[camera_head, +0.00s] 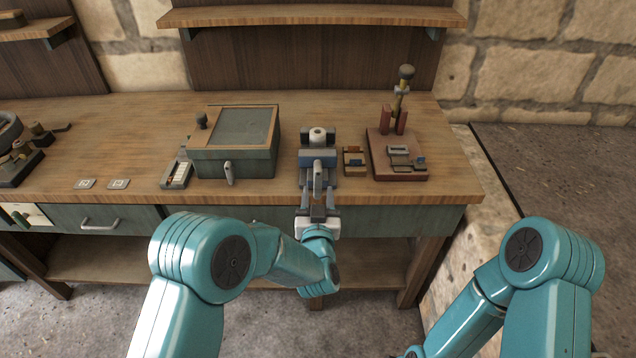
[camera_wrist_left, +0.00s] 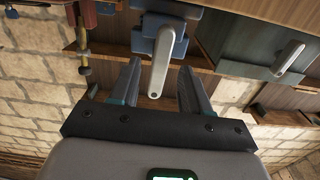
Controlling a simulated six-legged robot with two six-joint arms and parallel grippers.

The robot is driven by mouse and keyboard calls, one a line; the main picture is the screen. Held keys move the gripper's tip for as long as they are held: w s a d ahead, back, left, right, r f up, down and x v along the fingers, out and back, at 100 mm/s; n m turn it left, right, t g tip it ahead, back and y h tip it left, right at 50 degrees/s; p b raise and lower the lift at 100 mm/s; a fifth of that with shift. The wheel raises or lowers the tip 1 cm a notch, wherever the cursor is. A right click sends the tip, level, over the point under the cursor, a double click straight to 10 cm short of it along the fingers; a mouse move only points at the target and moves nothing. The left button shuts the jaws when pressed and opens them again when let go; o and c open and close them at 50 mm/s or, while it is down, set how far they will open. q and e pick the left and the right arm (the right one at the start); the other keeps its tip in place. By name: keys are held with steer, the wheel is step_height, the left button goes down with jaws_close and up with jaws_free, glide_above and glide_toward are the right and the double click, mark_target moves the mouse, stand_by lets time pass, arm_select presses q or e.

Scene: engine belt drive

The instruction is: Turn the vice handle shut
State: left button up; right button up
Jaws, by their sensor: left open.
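The vice (camera_head: 318,157) is a blue-grey block at the bench's front edge, with a white round piece on top. Its handle (camera_head: 318,180) is a pale grey bar on the front face. In the wrist view the handle (camera_wrist_left: 160,62) lies between the two fingers of my left gripper (camera_wrist_left: 160,78), with a gap on each side. The vice body (camera_wrist_left: 165,30) is beyond it, at the top. In the head view my left gripper (camera_head: 317,200) is open just in front of the vice. My right arm shows at lower right, its gripper out of view.
A green box (camera_head: 235,163) with a wood-framed lid and its own grey lever (camera_head: 229,174) stands left of the vice. A small block holder (camera_head: 354,162) and a reddish base (camera_head: 380,170) with an upright post are at right.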

mark_target(318, 187)
arm_select(q)
steer(key=shift+w, duration=1.75)
steer(key=shift+s, duration=0.1)
